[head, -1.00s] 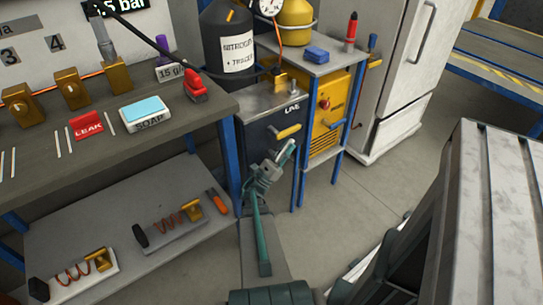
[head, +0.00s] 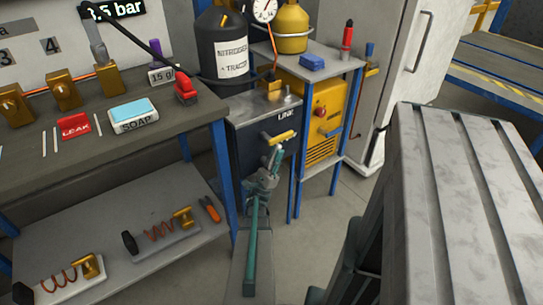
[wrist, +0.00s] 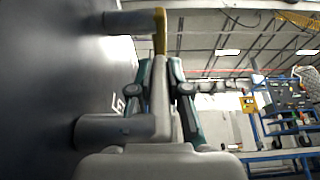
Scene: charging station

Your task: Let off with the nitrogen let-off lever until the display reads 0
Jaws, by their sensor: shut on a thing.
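My gripper (head: 274,163) is at the front of the dark cabinet (head: 252,152) marked LINE, just below its yellow lever (head: 280,137). No readable label shows beside the grey lever; a white letter is partly visible. The display (head: 125,10) at the top left seems to read 3.5 bar, with its left end partly covered.
A yellow machine (head: 325,115) is in a blue-legged stand to the right. The workbench (head: 150,150) is to the left. A large grey ribbed body (head: 455,200) fills the right foreground.

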